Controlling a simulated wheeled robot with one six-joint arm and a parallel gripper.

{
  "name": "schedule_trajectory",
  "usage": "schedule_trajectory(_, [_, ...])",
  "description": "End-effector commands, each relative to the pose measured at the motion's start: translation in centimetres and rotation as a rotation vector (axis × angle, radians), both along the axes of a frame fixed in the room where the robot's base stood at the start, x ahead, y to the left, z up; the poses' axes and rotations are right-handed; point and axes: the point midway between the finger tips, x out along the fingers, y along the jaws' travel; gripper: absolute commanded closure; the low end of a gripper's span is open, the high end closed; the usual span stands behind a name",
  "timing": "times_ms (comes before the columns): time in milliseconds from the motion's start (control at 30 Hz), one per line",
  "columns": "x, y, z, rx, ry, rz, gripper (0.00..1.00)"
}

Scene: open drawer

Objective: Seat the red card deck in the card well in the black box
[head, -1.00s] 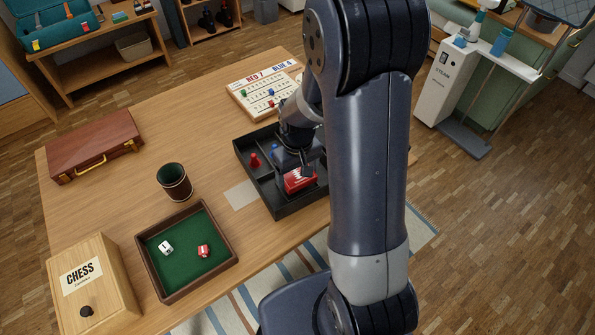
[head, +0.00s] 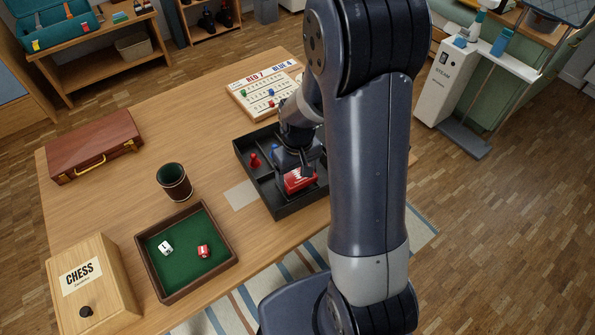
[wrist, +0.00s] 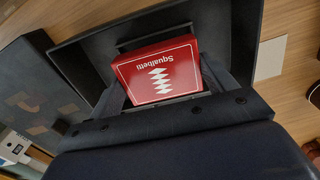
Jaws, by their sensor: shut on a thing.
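The red card deck (head: 299,180) is in my gripper, over the near compartment of the black box (head: 291,211). In the wrist view the deck (wrist: 158,72) shows its red face with white zigzag marks and lettering. My gripper (wrist: 165,85) is shut on it, one finger at each side. A dark compartment of the box (wrist: 85,55) lies around and beyond the deck. The deck looks slightly tilted against the compartment walls. Its underside is hidden, so I cannot tell whether it touches the floor of the well.
A red pawn (head: 254,160) stands in another compartment of the box. A scoreboard (head: 262,92) lies behind the box. A dice tray (head: 188,292), a leather cup (head: 174,182), a chess box (head: 107,300) and a brown case (head: 96,146) stand to the left.

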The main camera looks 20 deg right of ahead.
Motion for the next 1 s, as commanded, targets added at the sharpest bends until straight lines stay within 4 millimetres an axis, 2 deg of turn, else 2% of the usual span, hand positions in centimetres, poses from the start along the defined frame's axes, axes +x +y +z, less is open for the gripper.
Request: schedule_trajectory(1000, [0.0, 0.0, -2.3, 0.0, 0.0, 0.0, 0.48])
